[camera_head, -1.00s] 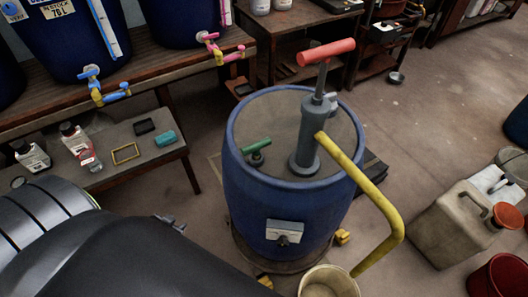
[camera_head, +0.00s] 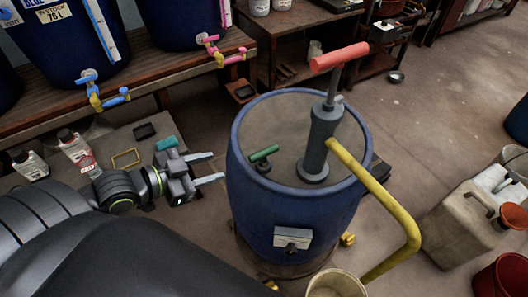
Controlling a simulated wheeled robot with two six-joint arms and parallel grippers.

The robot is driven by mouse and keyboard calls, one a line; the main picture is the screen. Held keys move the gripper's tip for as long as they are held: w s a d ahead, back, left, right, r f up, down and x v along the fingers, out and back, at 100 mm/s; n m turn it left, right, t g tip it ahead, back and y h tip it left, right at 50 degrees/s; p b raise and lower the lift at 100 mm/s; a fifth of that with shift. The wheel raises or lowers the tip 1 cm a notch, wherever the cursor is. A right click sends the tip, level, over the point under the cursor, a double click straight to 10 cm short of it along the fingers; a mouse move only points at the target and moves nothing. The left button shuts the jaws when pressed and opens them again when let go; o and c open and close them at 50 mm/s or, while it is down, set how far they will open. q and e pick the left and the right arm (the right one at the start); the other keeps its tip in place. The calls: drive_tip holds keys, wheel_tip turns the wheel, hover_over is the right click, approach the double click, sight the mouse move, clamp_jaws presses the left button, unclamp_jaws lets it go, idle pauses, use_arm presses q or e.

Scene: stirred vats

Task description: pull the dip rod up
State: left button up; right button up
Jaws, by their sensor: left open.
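A blue drum (camera_head: 290,215) with a grey lid stands upright in the middle. A short green T-shaped handle (camera_head: 264,153), which looks like the top of the dip rod, sits low on the left part of the lid; the rest of the rod is hidden inside the drum. My left gripper (camera_head: 212,169) is open and empty, left of the drum, its two fingers pointing right toward the drum wall and the green handle. It is apart from the handle. My right gripper is not in view.
A grey pump (camera_head: 321,140) with a red handle (camera_head: 339,57) rises from the lid beside the green handle. Its yellow pipe (camera_head: 385,205) bends down to a bucket (camera_head: 337,286). A low table with bottles (camera_head: 75,146) stands left; canisters (camera_head: 462,225) stand right.

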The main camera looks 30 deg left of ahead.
use_arm(q)
drive_tip(key=b, duration=0.2)
approach(257, 155)
drive_tip(key=x, duration=1.2)
drive_tip(key=shift+w+f, duration=0.2)
drive_tip(key=shift+w, duration=0.05)
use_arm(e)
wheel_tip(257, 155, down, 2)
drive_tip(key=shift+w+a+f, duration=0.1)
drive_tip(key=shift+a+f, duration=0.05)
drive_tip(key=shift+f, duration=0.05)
use_arm(q)
drive_tip(key=shift+c, duration=0.4)
clamp_jaws()
